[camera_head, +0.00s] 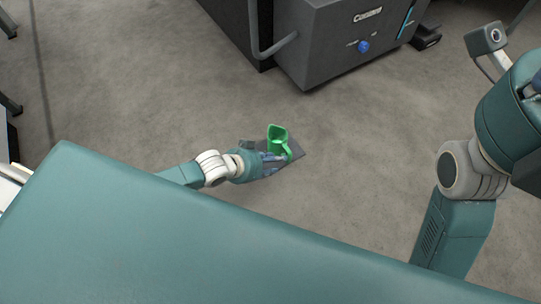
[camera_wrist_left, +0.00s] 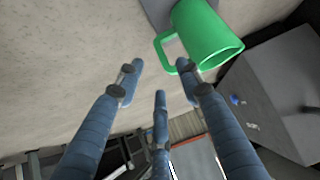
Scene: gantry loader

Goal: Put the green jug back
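The green jug (camera_head: 279,137) is on a small dark grey square plate (camera_head: 297,152) near the middle of the head view. It also shows at the top of the left wrist view (camera_wrist_left: 208,32), with its handle facing the fingers. My left gripper (camera_head: 273,163) is right beside the jug on its near side. In the left wrist view the blue fingers (camera_wrist_left: 160,80) are spread apart with nothing between them. One fingertip looks very close to the handle; I cannot tell if it touches.
A large grey machine (camera_head: 335,45) with a blue knob and a bar handle stands at the top of the head view. Open grey floor (camera_head: 130,90) lies around the plate. Dark legs of something show at the far left edge.

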